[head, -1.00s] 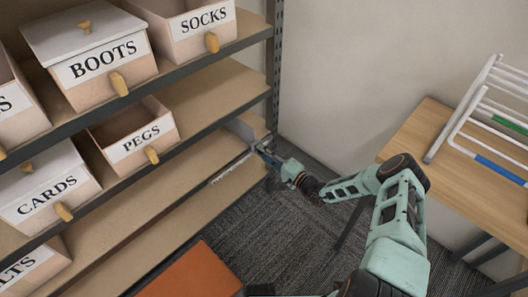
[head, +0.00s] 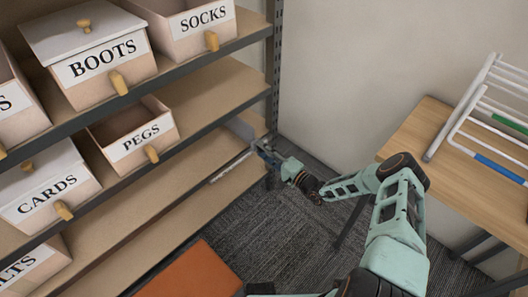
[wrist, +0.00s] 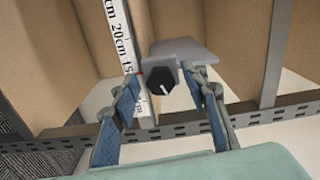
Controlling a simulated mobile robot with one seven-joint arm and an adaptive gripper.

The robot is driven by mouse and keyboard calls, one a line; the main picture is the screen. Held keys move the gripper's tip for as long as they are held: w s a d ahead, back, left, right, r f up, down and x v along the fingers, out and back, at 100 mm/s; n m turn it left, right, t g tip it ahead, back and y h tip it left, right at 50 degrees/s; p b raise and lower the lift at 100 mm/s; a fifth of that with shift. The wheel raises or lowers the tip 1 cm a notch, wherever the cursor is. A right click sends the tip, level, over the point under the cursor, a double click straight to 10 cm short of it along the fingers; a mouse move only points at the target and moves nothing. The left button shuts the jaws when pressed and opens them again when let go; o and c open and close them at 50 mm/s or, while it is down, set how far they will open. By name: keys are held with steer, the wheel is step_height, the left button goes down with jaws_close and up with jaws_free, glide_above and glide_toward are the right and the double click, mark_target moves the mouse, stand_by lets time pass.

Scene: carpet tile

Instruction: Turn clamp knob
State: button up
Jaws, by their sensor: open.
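The clamp knob (wrist: 161,79) is black and many-sided with a white line pointing to its lower right in the wrist view. It sits at the front of a grey clamp block (wrist: 183,50). A white ruler (wrist: 118,35) with black centimetre marks runs beside it at the left. My gripper (wrist: 167,88) is open, with one blue-padded finger on each side of the knob; whether they touch it I cannot tell. In the head view my gripper (head: 263,149) is at the right end of a lower shelf, and the knob is too small to make out. The ruler (head: 230,167) shows there as a thin pale strip.
Shelf boards hold labelled bins, including PEGS (head: 138,142), CARDS (head: 45,198) and BOOTS (head: 102,63). A perforated metal upright (head: 273,65) stands close to my gripper. A wooden table (head: 440,140) with a white rack (head: 470,100) is at right. Carpet (head: 265,235) lies open between.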

steer(key=v, duration=1.2)
